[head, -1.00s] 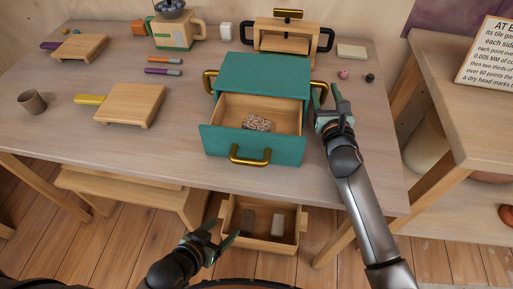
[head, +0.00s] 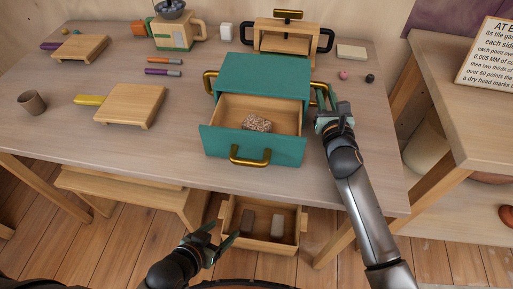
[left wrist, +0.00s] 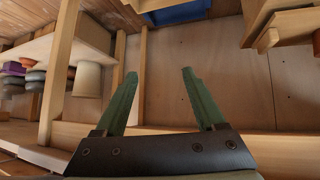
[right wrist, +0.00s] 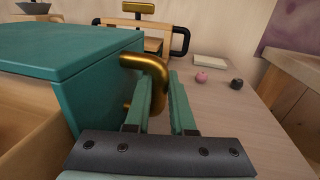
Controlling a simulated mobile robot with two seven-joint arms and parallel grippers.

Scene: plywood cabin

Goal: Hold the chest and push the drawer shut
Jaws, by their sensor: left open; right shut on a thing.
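The green chest (head: 264,75) stands on the table with its drawer (head: 254,145) pulled out toward me. The drawer has a green front with a gold handle (head: 249,157), and a speckled block (head: 257,123) lies inside. My right gripper (head: 326,100) is at the chest's right side, shut on the gold side handle (right wrist: 150,72). In the right wrist view its fingers (right wrist: 164,100) are close together at that handle. My left gripper (head: 221,238) is open and empty, low in front of the table, well below the drawer. Its spread fingers (left wrist: 160,95) show in the left wrist view.
A lower wooden drawer (head: 265,241) with two blocks is open below the tabletop, near my left gripper. A cutting board (head: 130,105) and a cup (head: 32,102) are left of the chest. A wooden press (head: 286,38) stands behind it. The tabletop before the drawer is clear.

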